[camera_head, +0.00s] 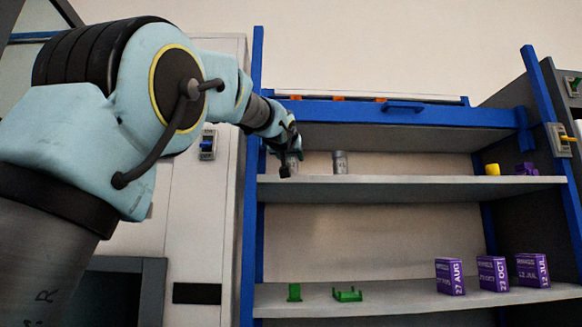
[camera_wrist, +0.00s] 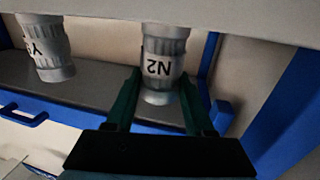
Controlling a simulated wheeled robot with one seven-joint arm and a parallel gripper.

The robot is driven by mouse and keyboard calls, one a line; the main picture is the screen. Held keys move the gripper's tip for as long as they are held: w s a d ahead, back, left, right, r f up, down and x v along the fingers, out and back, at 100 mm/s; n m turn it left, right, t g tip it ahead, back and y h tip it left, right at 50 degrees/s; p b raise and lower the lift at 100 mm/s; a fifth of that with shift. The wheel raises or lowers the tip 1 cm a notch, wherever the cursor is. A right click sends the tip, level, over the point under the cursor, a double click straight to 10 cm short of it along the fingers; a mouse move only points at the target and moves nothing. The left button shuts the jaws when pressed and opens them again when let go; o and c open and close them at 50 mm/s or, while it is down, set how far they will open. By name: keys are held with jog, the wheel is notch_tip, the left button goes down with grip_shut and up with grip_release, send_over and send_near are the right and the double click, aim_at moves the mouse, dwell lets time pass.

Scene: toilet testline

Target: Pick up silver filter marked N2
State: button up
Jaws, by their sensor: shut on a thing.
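The silver filter marked N2 (camera_wrist: 163,50) is between the two green fingers of my gripper (camera_wrist: 160,82) in the wrist view, where its label appears upside down. My gripper is shut on it. In the head view my gripper (camera_head: 286,158) is at the left end of the upper shelf (camera_head: 420,181), and the N2 filter (camera_head: 293,162) is partly hidden by it. I cannot tell whether the filter touches the shelf. A second silver filter (camera_head: 340,162) stands to the right on the same shelf. In the wrist view this second filter (camera_wrist: 46,48) has a label starting with Y.
A blue post (camera_head: 250,200) is close to the left of my gripper, and a blue beam (camera_head: 400,112) runs above the shelf. A yellow item (camera_head: 492,169) and a purple item (camera_head: 526,169) are at the shelf's right. Purple boxes (camera_head: 493,273) and green parts (camera_head: 346,295) are on the lower shelf.

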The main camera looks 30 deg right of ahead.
grip_shut()
jog(key=shift+r, duration=0.1)
